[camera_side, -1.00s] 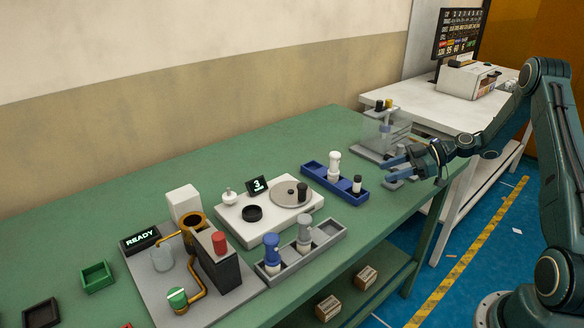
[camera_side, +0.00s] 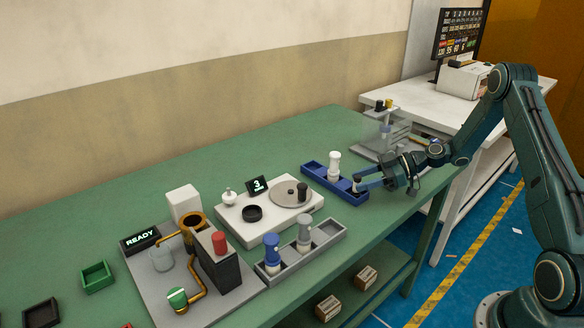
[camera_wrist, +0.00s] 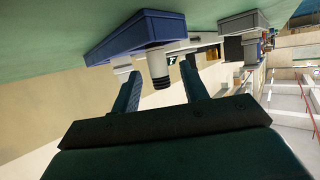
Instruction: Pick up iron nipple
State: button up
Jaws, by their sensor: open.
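A small white piece with a dark ribbed end, which looks like the nipple, stands in the right part of the blue tray (camera_side: 322,178). In the wrist view this piece (camera_wrist: 158,68) hangs down from the tray (camera_wrist: 138,32), as the picture is upside down. Its dark end lies between my two fingers. My gripper (camera_wrist: 160,88) is open, with a finger on each side of the piece and a gap visible. In the side view my gripper (camera_side: 362,183) reaches the tray's right end and partly hides the piece. A taller white piece (camera_side: 334,166) stands in the same tray.
A grey tray (camera_side: 335,232) holds a blue piece (camera_side: 271,250) and a grey piece (camera_side: 304,232). A white device with a round plate (camera_side: 284,193) stands left of the blue tray. A grey stand (camera_side: 384,140) is behind my gripper.

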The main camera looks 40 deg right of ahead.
jog(key=shift+x, duration=1.95)
jog(key=shift+c, duration=0.4)
grip_shut()
